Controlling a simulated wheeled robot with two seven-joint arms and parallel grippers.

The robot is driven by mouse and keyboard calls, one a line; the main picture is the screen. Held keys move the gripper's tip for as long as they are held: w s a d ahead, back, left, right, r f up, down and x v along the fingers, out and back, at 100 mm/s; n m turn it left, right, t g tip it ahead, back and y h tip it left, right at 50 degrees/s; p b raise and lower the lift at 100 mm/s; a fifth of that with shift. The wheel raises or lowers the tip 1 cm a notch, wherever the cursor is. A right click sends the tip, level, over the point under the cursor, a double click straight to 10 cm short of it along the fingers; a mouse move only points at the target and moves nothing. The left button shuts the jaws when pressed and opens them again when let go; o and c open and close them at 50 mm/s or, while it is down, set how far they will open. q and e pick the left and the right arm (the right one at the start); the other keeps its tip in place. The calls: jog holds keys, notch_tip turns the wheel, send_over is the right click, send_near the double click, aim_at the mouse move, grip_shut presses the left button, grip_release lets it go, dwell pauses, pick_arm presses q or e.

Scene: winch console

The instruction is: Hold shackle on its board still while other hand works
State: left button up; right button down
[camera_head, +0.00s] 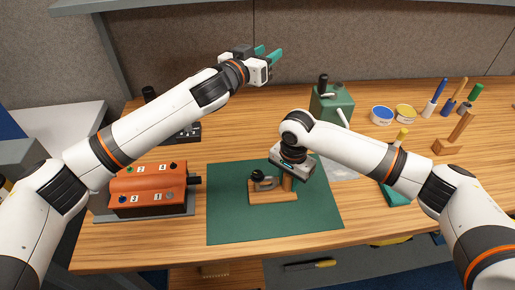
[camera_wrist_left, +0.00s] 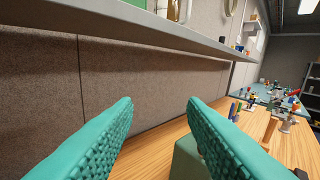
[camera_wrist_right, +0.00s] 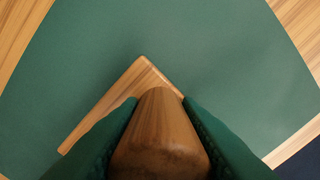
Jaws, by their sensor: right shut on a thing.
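A small wooden board (camera_head: 272,197) lies on the green mat (camera_head: 232,220). On it sits a grey curved metal shackle (camera_head: 267,185) with a black round knob (camera_head: 257,175) at its left end. My right gripper (camera_head: 289,177) comes down over the board's right end. In the right wrist view it is shut on an upright wooden post (camera_wrist_right: 160,130) of the board. The shackle is out of sight in that view. My left gripper (camera_head: 268,54) is raised near the back wall, away from the board. Its teal fingers (camera_wrist_left: 160,120) stand apart with nothing between them.
An orange control box (camera_head: 148,188) with numbered buttons stands left of the mat. Behind are a green box (camera_head: 331,103), a blue tin (camera_head: 382,115) and a yellow tin (camera_head: 405,113). Several handled tools stand at the right. A shelf (camera_wrist_left: 140,33) hangs near my left gripper.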

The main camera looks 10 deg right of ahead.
pick_arm(q)
notch_tip(320, 180, down, 6)
jog(key=r+g+y, duration=0.1)
jog(key=g+y, duration=0.1)
jog(key=y, duration=0.2)
jog(key=m+g+y, duration=0.5)
jog(key=g+y, duration=0.3)
jog(key=g, duration=0.3)
send_over(257, 173)
notch_tip(257, 173, down, 10)
jog(key=shift+d+f, duration=0.1)
jog(key=shift+f, duration=3.5)
